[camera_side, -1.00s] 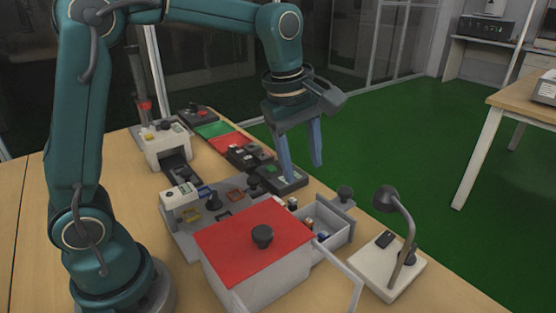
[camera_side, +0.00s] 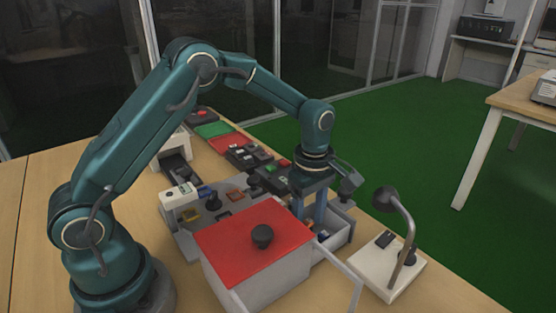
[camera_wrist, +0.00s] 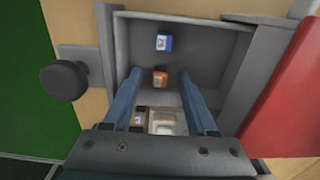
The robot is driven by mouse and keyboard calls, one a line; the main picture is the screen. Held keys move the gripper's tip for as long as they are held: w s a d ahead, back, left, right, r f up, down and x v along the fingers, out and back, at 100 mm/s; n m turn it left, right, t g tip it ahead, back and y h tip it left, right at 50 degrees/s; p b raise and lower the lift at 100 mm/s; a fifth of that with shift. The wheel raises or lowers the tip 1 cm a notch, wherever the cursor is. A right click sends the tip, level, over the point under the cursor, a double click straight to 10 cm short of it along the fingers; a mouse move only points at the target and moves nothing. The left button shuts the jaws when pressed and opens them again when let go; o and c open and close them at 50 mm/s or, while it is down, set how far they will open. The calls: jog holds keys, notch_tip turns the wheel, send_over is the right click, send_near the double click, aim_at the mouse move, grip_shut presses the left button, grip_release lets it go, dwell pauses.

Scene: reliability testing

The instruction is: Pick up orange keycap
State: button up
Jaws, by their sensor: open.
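The orange keycap (camera_wrist: 160,78) lies on the floor of a grey open drawer (camera_wrist: 205,30) in the wrist view. My gripper (camera_wrist: 162,82) is open, with its two blue fingers reaching down on either side of the keycap in the picture, apart from it. I cannot tell whether the fingertips are at its height. In the side view my gripper (camera_side: 310,215) is over the drawer (camera_side: 338,238), and the orange keycap is hard to make out there.
A blue keycap (camera_wrist: 164,42) lies farther up the drawer, and pale and dark pieces (camera_wrist: 162,118) show between my fingers. A black knob (camera_wrist: 64,80) sticks out from the drawer front. A red-topped box (camera_side: 255,238) and a desk lamp (camera_side: 400,225) flank the drawer.

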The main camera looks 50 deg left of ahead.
grip_shut()
dwell(0.4)
